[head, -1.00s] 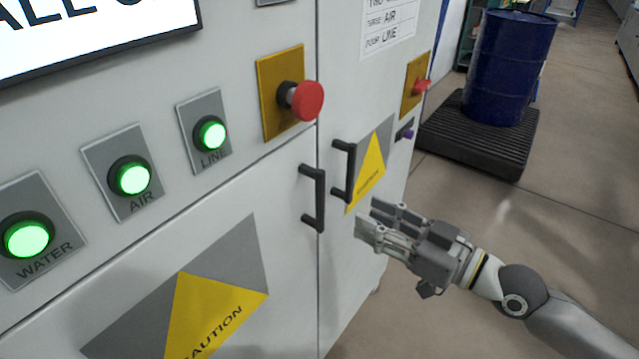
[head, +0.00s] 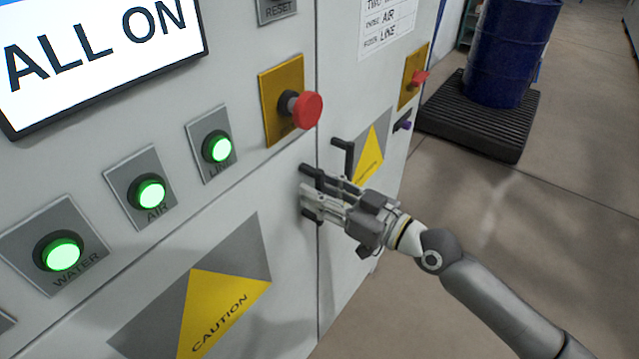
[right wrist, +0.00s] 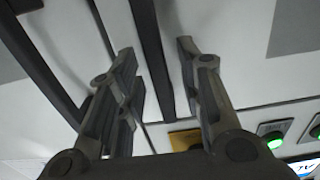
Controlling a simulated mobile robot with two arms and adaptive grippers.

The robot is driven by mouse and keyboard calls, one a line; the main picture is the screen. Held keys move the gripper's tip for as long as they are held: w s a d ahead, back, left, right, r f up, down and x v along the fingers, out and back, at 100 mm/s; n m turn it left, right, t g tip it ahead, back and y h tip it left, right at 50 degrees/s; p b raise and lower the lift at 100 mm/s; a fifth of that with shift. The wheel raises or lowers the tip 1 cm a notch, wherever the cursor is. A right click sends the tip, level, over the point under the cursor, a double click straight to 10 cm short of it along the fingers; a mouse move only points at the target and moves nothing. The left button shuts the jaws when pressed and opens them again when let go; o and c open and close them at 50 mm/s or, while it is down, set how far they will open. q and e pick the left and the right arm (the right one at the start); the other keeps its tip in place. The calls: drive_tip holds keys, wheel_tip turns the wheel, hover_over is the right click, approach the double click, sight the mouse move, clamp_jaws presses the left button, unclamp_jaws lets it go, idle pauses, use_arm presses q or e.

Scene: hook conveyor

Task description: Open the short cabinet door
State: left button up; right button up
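The short cabinet door (head: 280,310) is the grey panel with the yellow caution label, low in the head view, and it looks closed. Its dark vertical handle (head: 306,168) is near the door's right edge, mostly hidden behind my right gripper (head: 308,193). In the right wrist view the dark handle bar (right wrist: 149,55) runs between the two spread fingers of my right gripper (right wrist: 157,50), with gaps visible on both sides. The gripper is open around the handle and not closed on it. My left gripper is not in view.
The tall door's handle (head: 347,158) stands close to the right. Above are a red stop button (head: 306,110), several lit green buttons (head: 150,193) and a red switch (head: 420,78). A blue barrel (head: 508,50) stands on a black pallet (head: 480,125). Floor at right is clear.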

drive_tip(key=shift+w+a, duration=0.1)
drive_tip(key=shift+a, duration=0.1)
clamp_jaws()
idle(0.4)
